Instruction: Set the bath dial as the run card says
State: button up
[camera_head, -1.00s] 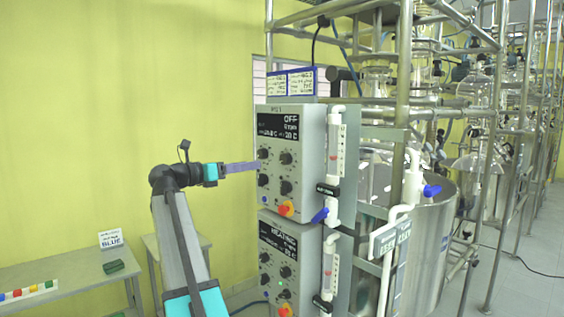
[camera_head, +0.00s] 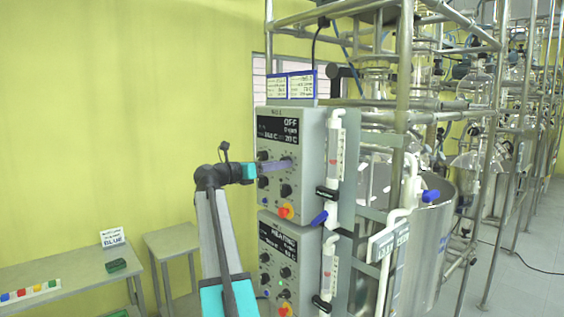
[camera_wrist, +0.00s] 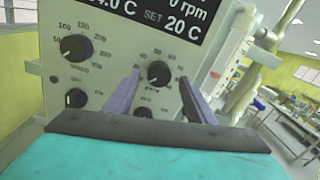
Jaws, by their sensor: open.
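The upper control box (camera_head: 306,130) shows OFF, 0 rpm and SET 20 C on its display. In the wrist view the display (camera_wrist: 150,18) also reads 0 rpm and SET 20 C. A black dial (camera_wrist: 158,72) with a scale around 40 to 60 sits between the two purple fingers of my gripper (camera_wrist: 158,92). The fingers are open, one on each side of the dial, close to the panel; I cannot tell whether they touch it. A larger-scale dial (camera_wrist: 76,47), marked 100 to 200, is to the left. Two run cards (camera_head: 291,84) stand on top of the box; their text is too small to read.
A second box (camera_head: 290,262) reading HEATING is below. An orange-red knob (camera_head: 285,212) is low on the upper panel. Valves and pipes (camera_head: 333,170) stand close on the right. A side table (camera_head: 70,268) with colored blocks is at the left.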

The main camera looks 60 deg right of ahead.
jog(key=shift+x, duration=0.85)
